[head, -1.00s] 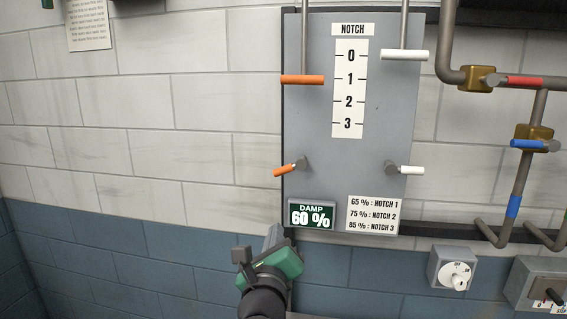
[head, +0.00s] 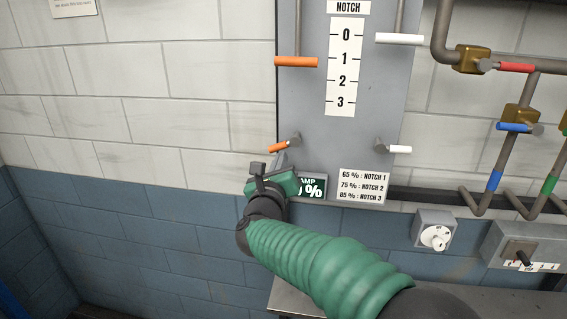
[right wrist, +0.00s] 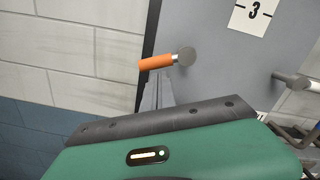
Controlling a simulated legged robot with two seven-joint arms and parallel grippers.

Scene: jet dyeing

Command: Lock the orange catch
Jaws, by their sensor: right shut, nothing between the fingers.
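The orange catch (head: 277,147) is a short orange handle on a grey pivot at the panel's lower left. It points left and slightly down. In the right wrist view the orange catch (right wrist: 155,63) is just beyond my fingertips. My right gripper (head: 281,161) is shut and empty, just below the catch; I cannot tell whether it touches it. The fingers show end-on in the wrist view (right wrist: 159,94). Above, the orange bar (head: 295,62) on its rod is level with about notch 1 of the scale (head: 345,68). My left gripper is not in view.
A white catch (head: 400,149) and a white bar (head: 399,38) are on the grey panel's right side. My right gripper partly covers the damp display (head: 313,188). Pipes with red (head: 517,67) and blue (head: 514,127) valve handles and a white knob (head: 435,237) are at right.

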